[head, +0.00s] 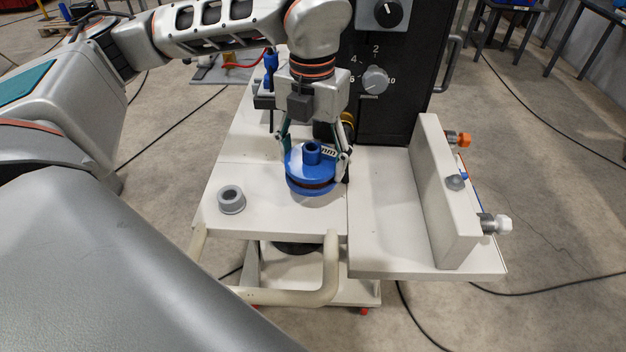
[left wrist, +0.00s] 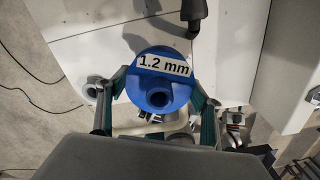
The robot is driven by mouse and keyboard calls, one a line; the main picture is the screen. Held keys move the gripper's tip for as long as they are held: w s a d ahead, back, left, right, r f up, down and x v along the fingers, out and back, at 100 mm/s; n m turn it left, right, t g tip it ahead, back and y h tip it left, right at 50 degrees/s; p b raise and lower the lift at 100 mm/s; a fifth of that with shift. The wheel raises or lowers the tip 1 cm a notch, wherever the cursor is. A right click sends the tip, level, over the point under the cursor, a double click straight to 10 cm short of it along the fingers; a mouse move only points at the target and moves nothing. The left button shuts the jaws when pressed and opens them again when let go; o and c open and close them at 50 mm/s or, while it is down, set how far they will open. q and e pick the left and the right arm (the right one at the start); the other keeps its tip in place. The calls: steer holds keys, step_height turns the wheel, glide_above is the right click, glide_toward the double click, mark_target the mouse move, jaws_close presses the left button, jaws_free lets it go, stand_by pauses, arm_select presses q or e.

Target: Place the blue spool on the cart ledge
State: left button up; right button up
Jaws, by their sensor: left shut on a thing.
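The blue spool (head: 311,180) is at the middle of the head view, over the white cart top (head: 260,211). It has a raised hub and a dark band around its side. My left gripper (head: 314,160) is shut on the spool, with one finger on each side of it. In the left wrist view the spool (left wrist: 160,82) sits between the fingers, and its label reads "1.2 mm". I cannot tell whether the spool touches the cart top or hangs just above it. My right gripper is not in view.
A grey ring (head: 231,199) lies on the cart top left of the spool. A black box with dials (head: 390,80) stands behind. An upright white plate with knobs (head: 446,190) stands on the right panel (head: 395,255), which is otherwise clear. A handle (head: 290,296) runs along the front.

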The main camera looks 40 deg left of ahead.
arm_select(q)
steer(key=shift+f, duration=2.8)
steer(key=shift+f, duration=0.1)
steer(key=o, duration=1.8)
steer(key=shift+f, duration=0.1)
steer(key=shift+c, duration=0.2)
step_height(320, 180, up, 12)
steer(key=shift+r, duration=0.2)
